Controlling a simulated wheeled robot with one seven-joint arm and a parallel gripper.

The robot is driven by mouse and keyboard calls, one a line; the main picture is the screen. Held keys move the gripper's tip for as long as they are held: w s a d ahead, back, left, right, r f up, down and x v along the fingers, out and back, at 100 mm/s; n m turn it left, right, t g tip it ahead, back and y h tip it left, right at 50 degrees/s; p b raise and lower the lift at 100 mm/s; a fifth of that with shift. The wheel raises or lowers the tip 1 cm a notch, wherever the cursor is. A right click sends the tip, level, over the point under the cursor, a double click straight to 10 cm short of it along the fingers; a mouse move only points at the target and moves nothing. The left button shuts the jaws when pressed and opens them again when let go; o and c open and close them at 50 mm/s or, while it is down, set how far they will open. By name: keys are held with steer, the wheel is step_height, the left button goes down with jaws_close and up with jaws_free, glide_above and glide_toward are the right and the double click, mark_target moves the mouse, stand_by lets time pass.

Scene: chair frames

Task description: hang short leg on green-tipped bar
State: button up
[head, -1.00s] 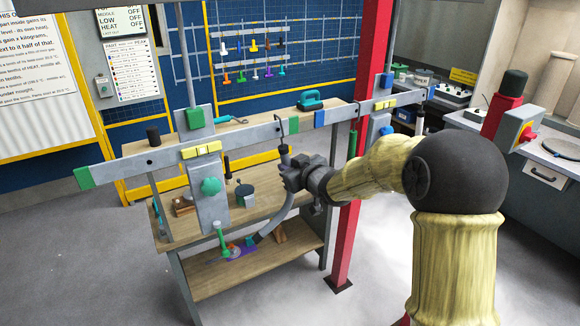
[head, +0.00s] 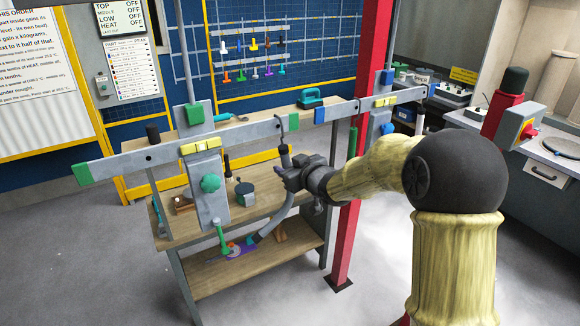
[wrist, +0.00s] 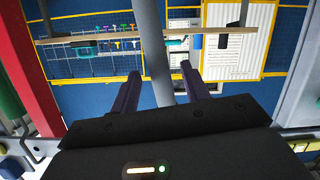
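The long grey bar (head: 120,163) runs across the head view, with a green tip (head: 81,174) at its left end. A curved grey leg (head: 276,217) hangs below it, with a dark hook (head: 281,122) at the bar to the right of the central plate. The hook looks to be over the bar, but its seating is too small to tell. My gripper (head: 285,175) is at the leg's upper part. In the wrist view the leg (wrist: 152,45) passes between my two fingers (wrist: 160,80), with a gap on both sides.
A wooden bench (head: 200,232) with a lower shelf stands below. A red post (head: 350,220) stands close on the right of my gripper. A dark peg (head: 153,134) sits above the bar's left part.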

stand_by(0.5)
steer(key=p+v, duration=0.1)
steer(key=v, duration=0.7)
stand_by(0.5)
stand_by(0.7)
steer(key=s+d+f+m+g+h, duration=0.35)
steer(key=s+d+f+h, duration=0.25)
steer(key=s+d+f, duration=0.4)
steer(key=s+d+f+m+g+h, duration=0.1)
steer(key=s+d+f+m+g, duration=0.1)
steer(key=s, duration=0.5)
steer(key=s+d+f+m+g+h+b, duration=0.1)
steer(key=s+d+f+m+g, duration=0.2)
steer(key=s, duration=0.5)
steer(key=shift+d+f+g, duration=0.2)
steer(key=shift+d+g, duration=0.35)
steer(key=shift+d, duration=0.2)
